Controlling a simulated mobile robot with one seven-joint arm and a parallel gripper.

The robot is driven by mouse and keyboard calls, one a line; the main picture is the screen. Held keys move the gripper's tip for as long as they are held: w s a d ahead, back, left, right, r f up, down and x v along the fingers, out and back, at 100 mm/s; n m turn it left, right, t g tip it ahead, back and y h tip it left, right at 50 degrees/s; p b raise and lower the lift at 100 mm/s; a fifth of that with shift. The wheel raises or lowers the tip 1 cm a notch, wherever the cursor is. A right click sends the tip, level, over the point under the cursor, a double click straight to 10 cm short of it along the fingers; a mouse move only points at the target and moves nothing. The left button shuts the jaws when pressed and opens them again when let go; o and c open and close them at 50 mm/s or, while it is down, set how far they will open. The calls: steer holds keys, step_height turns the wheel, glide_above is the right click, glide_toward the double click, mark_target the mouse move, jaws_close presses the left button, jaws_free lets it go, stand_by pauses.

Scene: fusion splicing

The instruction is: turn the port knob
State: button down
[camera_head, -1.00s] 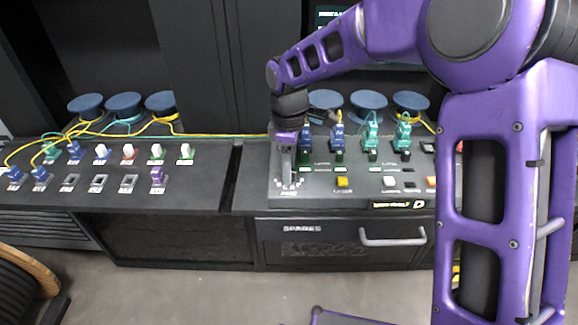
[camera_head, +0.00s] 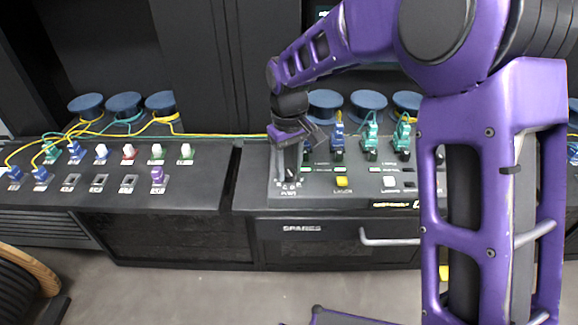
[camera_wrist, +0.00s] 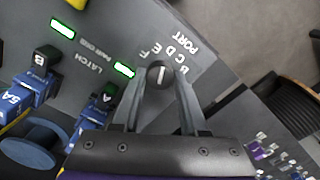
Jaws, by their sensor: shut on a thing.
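The port knob (camera_wrist: 158,75) is a small dark round knob with a white pointer line, in the upper middle of the wrist view. Letters and the word PORT (camera_wrist: 186,47) are printed on the panel around it. My gripper (camera_wrist: 160,84) has its two grey fingers on either side of the knob and is shut on it. In the head view my gripper (camera_head: 287,174) reaches down to the front left corner of the grey panel (camera_head: 330,187). There the fingers hide the knob.
Blue connectors (camera_wrist: 92,118) stand close beside my fingers, with lit green indicators (camera_wrist: 124,69). The left bench (camera_head: 205,190) holds several connectors. Cable spools (camera_head: 326,103) stand behind.

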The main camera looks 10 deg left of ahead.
mark_target(289, 171)
steer(key=shift+m, duration=0.9)
steer(key=shift+c, duration=2.2)
jaws_free()
steer(key=shift+r, duration=0.15)
step_height(289, 171, up, 17)
steer(key=p, duration=0.2)
steer(key=shift+r, duration=0.15)
